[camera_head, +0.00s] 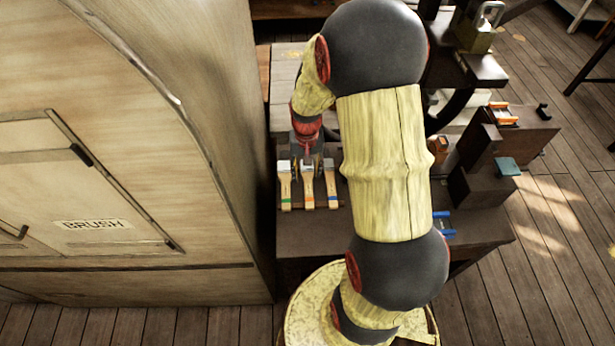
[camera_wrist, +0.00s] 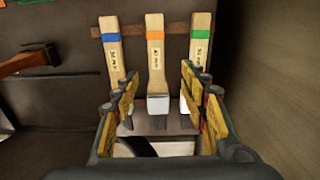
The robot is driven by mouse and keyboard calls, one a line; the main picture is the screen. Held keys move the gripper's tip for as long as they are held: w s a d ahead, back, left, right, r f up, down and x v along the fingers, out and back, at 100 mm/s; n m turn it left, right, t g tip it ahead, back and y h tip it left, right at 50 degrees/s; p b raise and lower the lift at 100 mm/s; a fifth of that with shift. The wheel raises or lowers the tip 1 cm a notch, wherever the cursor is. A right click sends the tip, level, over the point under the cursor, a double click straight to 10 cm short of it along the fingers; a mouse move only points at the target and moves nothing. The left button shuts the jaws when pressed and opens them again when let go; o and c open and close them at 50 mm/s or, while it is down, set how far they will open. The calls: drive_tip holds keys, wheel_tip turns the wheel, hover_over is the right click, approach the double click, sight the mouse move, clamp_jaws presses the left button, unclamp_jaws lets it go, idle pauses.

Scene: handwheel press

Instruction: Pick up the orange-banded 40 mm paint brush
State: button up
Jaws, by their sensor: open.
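The orange-banded brush (camera_head: 308,191) lies in the middle of a row of three on the dark bench. In the wrist view, its pale wooden handle (camera_wrist: 156,62) points away from me, with the orange band near its far end and the pale ferrule nearer. A blue-banded brush (camera_wrist: 114,52) lies to its left there and a green-banded brush (camera_wrist: 200,40) to its right. My gripper (camera_wrist: 159,80) is open, its fingers either side of the orange-banded brush in the picture. I see no contact. In the head view, my gripper (camera_head: 308,160) is over the bristle ends.
A thin brown strip (camera_wrist: 134,30) runs under the handles. A tall wooden cabinet (camera_head: 215,130) labelled BRUSH stands close on the left. A wooden-handled tool (camera_wrist: 22,62) lies left in the wrist view. A dark block (camera_head: 480,185) and blue clamp (camera_head: 442,226) are to the right.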

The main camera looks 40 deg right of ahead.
sight(309, 188)
drive_tip(key=f+b, duration=0.1)
drive_tip(key=f, duration=0.2)
drive_tip(key=f+b, duration=0.1)
drive_tip(key=f, duration=0.2)
drive_tip(key=f+b, duration=0.1)
drive_tip(key=f, duration=0.1)
drive_tip(key=shift+s+d+f, duration=0.2)
drive_tip(key=shift+d+f, duration=0.05)
drive_tip(key=shift+f, duration=0.15)
drive_tip(key=shift+r, duration=0.1)
drive_tip(key=shift+c, duration=1.2)
clamp_jaws()
